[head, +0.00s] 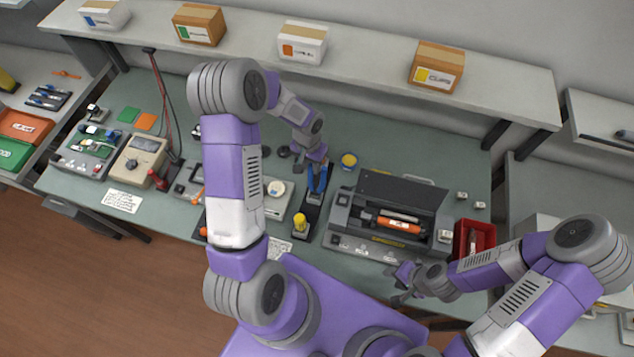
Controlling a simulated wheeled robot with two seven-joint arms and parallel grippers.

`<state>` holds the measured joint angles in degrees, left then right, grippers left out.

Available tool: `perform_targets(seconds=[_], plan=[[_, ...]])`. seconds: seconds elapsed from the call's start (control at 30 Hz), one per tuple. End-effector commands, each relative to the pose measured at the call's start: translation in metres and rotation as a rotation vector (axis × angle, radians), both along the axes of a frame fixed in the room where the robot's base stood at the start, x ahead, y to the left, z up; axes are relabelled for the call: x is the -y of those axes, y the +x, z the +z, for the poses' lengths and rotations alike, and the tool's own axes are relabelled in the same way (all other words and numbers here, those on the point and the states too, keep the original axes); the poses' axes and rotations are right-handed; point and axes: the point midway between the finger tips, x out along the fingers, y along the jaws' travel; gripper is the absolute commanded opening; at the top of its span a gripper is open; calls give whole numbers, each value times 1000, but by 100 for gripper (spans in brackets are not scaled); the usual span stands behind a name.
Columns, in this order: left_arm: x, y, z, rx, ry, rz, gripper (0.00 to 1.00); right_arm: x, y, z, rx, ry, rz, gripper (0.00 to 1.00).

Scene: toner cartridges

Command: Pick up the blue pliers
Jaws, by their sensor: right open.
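The blue pliers (317,184) stand out at the back end of a narrow dark tray (314,216) near the middle of the bench. My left gripper (316,161) is right at the pliers, reaching in from behind and above. Its fingers are small and partly overlap the pliers, so I cannot tell whether they grip them. My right gripper (399,287) is open and empty over the front edge of the bench, in front of the printer.
A grey printer (388,215) with an orange cartridge (398,224) stands right of the dark tray. A yellow-capped item (299,222) is at the tray's front. A red bin (474,241) is further right. A multimeter (138,160) and circuit board (90,145) lie left.

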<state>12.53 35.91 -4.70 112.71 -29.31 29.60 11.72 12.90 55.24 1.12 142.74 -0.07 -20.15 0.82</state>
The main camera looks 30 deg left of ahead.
Motion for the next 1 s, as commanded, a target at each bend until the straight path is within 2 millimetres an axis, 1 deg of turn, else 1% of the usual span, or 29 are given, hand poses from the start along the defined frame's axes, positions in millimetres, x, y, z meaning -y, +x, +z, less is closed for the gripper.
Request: perform_targets(seconds=[0.03, 0.1, 0.23, 0.33, 0.5, 0.53, 0.57, 0.73, 1.0], plan=[[0, -2, -10, -3, -1, 0, 33, 0, 0, -6, 1, 0, 0, 43], [-1, -3, -22, -2, -1, 0, 33, 0, 0, -13, 1, 0, 0, 43], [0, -3, -40, -2, -1, 0, 33, 0, 0, -24, 1, 0, 0, 43], [0, -3, -45, 0, -1, -1, 33, 0, 0, -27, 1, 0, 0, 43], [0, -3, -43, 1, -1, -1, 33, 0, 0, -25, 1, 0, 0, 43], [0, -3, -43, 1, -1, -1, 31, 0, 0, -25, 1, 0, 0, 43], [0, -3, -43, 1, -1, -1, 26, 0, 0, -25, 1, 0, 0, 43], [0, -3, -43, 0, -1, 0, 0, 0, 0, -25, 1, 0, 0, 43], [0, -3, -43, 1, -1, 0, 0, 0, 0, -25, 1, 0, 0, 43]])
